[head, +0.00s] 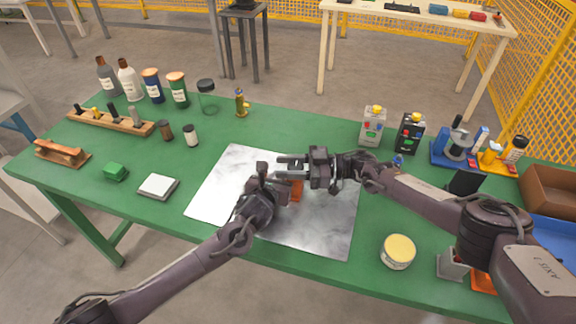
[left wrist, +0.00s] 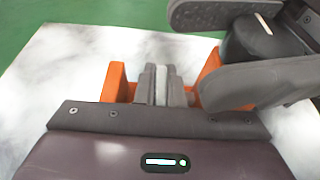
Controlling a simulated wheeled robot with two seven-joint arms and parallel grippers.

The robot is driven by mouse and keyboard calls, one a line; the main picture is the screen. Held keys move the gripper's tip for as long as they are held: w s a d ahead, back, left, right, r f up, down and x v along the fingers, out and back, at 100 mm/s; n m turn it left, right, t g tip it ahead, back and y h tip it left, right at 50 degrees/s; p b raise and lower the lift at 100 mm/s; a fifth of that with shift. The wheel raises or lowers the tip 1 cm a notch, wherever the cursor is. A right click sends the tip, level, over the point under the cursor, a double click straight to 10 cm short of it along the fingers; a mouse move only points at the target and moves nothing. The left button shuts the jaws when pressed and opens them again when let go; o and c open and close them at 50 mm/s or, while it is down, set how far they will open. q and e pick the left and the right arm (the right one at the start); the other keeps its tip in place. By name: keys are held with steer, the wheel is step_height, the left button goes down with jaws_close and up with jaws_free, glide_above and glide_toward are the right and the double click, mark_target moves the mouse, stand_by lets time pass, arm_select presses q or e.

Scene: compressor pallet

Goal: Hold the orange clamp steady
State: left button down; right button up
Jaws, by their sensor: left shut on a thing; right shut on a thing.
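The orange clamp (head: 297,190) is low on the metal sheet (head: 325,225), mostly hidden by my grippers in the head view. In the left wrist view two orange parts of the clamp (left wrist: 115,82) stand either side of my left gripper (left wrist: 161,82). My left gripper's grey fingers are close together on a pale strip between those parts. My right gripper (head: 281,166) reaches in from the right above the clamp. In the left wrist view its two fingers lie either side of a dark round knob (left wrist: 262,38) with a white mark. Where the knob joins the clamp is hidden.
A yellow-lidded tin (head: 397,252) stands to the right. Bottles (head: 130,80) and two small boxes (head: 373,127) stand toward the back. The green table (head: 300,128) is clear behind the sheet.

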steer(key=shift+n+g, duration=0.6)
steer(key=shift+g, duration=0.4)
steer(key=o, duration=1)
steer(key=shift+s, duration=0.1)
steer(key=shift+r, duration=0.1)
step_height(320, 180, up, 10)
steer(key=shift+f, duration=0.1)
